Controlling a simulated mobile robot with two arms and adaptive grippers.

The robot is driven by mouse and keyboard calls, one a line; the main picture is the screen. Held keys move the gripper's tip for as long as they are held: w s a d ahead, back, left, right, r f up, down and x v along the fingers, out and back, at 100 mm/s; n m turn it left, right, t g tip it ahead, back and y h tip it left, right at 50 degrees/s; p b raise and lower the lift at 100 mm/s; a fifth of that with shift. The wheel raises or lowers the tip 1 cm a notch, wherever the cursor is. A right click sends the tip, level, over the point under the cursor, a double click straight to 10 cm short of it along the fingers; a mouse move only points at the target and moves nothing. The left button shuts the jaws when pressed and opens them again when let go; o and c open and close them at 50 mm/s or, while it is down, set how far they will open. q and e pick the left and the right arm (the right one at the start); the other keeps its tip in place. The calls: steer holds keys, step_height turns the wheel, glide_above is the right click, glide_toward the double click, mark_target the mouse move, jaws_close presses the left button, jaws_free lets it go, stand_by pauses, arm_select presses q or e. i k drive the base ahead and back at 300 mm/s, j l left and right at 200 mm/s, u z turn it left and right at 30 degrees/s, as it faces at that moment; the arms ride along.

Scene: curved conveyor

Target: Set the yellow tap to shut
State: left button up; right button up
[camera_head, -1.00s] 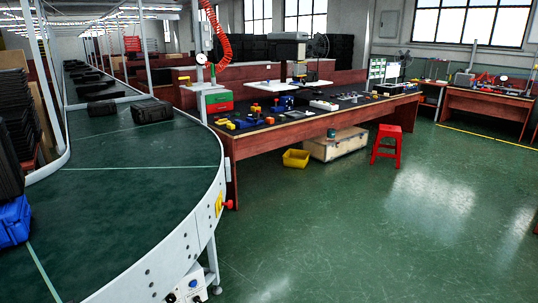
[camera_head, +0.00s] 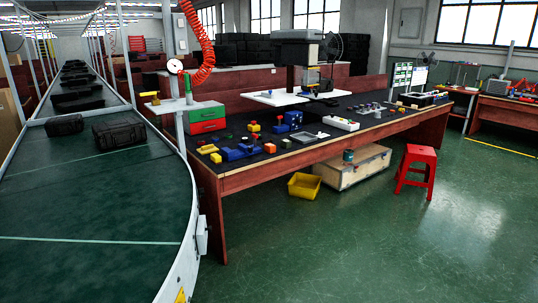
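A small yellow piece that looks like the yellow tap (camera_head: 149,94) shows at the post between the conveyor and the workbench. It points out to the left, roughly level, below a round white gauge (camera_head: 175,66). It is too small to tell whether it is open or shut. Neither of my grippers is in view.
The curved green conveyor (camera_head: 85,205) with black cases (camera_head: 119,134) fills the left side. A long workbench (camera_head: 290,160) with small parts runs to the right. A yellow bin (camera_head: 304,186), a wooden crate (camera_head: 352,168) and a red stool (camera_head: 416,170) stand on the floor. Open green floor lies at front right.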

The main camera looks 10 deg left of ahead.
mark_target(154, 93)
steer(key=i+l+u, duration=0.2)
steer(key=i+u, duration=0.3)
steer(key=i, duration=0.3)
steer(key=i+l+u, duration=0.5)
steer(key=i, duration=0.25)
steer(key=i+l+u, duration=0.45)
steer(key=i+l, duration=0.15)
steer(key=l, duration=0.2)
steer(key=i+l+u, duration=0.5)
steer(key=l, duration=0.45)
steer(key=i+z, duration=0.1)
steer(key=z, duration=0.85)
